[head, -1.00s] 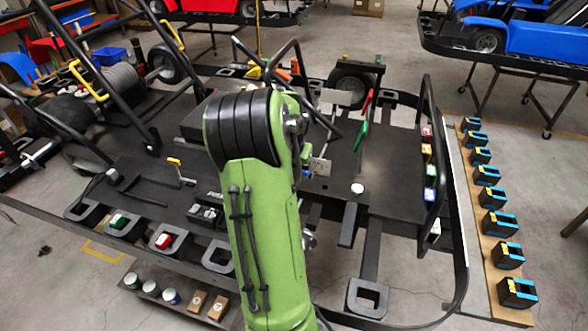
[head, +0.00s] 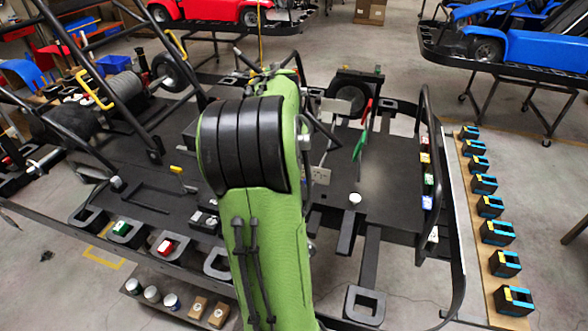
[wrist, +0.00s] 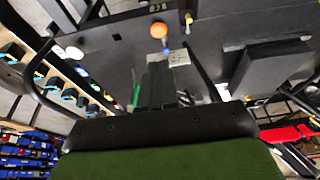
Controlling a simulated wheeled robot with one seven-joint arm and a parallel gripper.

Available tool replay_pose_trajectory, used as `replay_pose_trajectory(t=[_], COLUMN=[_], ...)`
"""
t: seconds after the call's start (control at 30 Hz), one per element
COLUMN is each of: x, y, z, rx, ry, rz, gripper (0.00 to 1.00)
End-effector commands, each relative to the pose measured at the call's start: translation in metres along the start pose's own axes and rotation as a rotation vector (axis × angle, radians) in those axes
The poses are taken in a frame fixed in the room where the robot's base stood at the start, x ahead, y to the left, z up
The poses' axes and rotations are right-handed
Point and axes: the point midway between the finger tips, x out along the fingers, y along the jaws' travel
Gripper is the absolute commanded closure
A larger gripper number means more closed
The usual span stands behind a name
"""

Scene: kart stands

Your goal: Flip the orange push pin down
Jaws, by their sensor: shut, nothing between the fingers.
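The orange push pin shows in the wrist view as a round orange head (wrist: 158,30) near the top middle, on a dark grey panel. I cannot make out which way it is tilted. My gripper (wrist: 158,66) is in the middle of the wrist view, its dark fingers together and empty, pointing toward the pin. The fingertips look just below the orange head; I cannot tell whether they touch it. In the head view my green arm hides the gripper, and I cannot make out the pin there.
The black kart frame (head: 385,205) fills the middle of the head view. Black tubes rise at the left. A row of black holders (head: 496,232) lines the right board.

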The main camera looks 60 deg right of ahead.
Motion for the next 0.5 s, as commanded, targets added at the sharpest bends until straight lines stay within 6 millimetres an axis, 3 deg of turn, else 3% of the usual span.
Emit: replay_pose_trajectory(t=[0.2, 0.5], x=[-0.03, -0.033], y=[0.0, 0.0], z=[-0.002, -0.001], rx=[0.0, 0.001], ry=[0.003, 0.003], rz=[-0.001, 0.0], gripper=[1.0, 1.0])
